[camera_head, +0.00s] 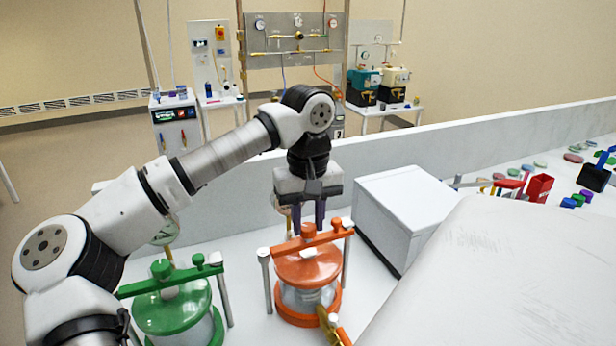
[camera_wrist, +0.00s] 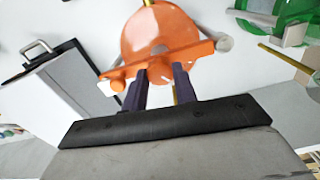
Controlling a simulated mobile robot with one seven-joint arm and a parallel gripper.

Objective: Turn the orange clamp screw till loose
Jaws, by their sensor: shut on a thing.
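The orange clamp screw (camera_head: 308,231) stands at the middle of an orange crossbar (camera_head: 283,246) over an orange-lidded glass jar. My gripper (camera_head: 308,218) points down from above, its two dark purple fingers on either side of the screw's knob. In the wrist view my gripper (camera_wrist: 159,72) is shut on the knob (camera_wrist: 158,74), in front of the crossbar (camera_wrist: 190,53) and the round orange lid (camera_wrist: 158,30). The fingers hide part of the knob. The screw thread is not clearly visible.
A green-lidded clamp jar (camera_head: 172,308) stands close at left. A white box (camera_head: 405,215) is close at right. A large pale rounded surface (camera_head: 480,280) fills the front right. A brass-coloured part (camera_head: 333,325) is at the orange jar's front.

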